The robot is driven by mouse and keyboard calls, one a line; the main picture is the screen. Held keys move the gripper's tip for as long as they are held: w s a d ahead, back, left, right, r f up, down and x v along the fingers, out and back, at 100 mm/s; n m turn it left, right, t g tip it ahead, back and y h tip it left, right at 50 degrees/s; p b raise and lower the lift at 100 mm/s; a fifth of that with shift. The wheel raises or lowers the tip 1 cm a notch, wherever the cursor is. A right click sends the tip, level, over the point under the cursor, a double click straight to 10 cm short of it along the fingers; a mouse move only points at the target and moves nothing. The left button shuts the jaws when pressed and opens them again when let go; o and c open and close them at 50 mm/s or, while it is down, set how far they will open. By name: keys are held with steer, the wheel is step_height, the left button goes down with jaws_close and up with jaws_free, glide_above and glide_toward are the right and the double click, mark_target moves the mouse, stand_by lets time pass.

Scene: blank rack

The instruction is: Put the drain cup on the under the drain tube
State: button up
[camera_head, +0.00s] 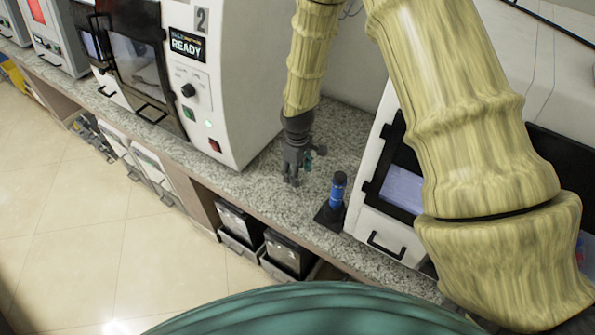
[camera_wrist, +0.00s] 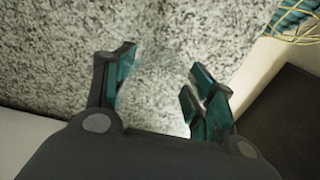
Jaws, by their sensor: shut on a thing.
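My gripper (camera_head: 293,178) hangs low over the granite counter between two white machines, fingers pointing down. In the wrist view my gripper (camera_wrist: 158,72) has its fingers apart, with a faint, clear cup-like shape between them, the drain cup (camera_wrist: 165,105). The cup is see-through, so its outline and contents are hard to tell. In the head view the cup cannot be made out at the fingers. I cannot pick out the drain tube in either view.
A blue cylinder on a black stand (camera_head: 337,192) is right of my gripper. A white machine marked 2 (camera_head: 222,110) stands left; another with a dark-framed screen (camera_head: 402,188) stands right. Yellowish wires (camera_wrist: 298,20) show in the wrist view. Bare counter (camera_head: 262,196) lies in front.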

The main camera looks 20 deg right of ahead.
steer(key=shift+w+d+f, duration=0.15)
steer(key=shift+w+d, duration=0.15)
steer(key=shift+w, duration=0.35)
steer(key=shift+s+f+p, duration=0.1)
steer(key=shift+f+p, duration=0.55)
steer(key=shift+p, duration=0.05)
steer(key=shift+f+p, duration=0.35)
steer(key=shift+f, duration=0.7)
steer(key=shift+f, duration=0.15)
steer(key=o, duration=1)
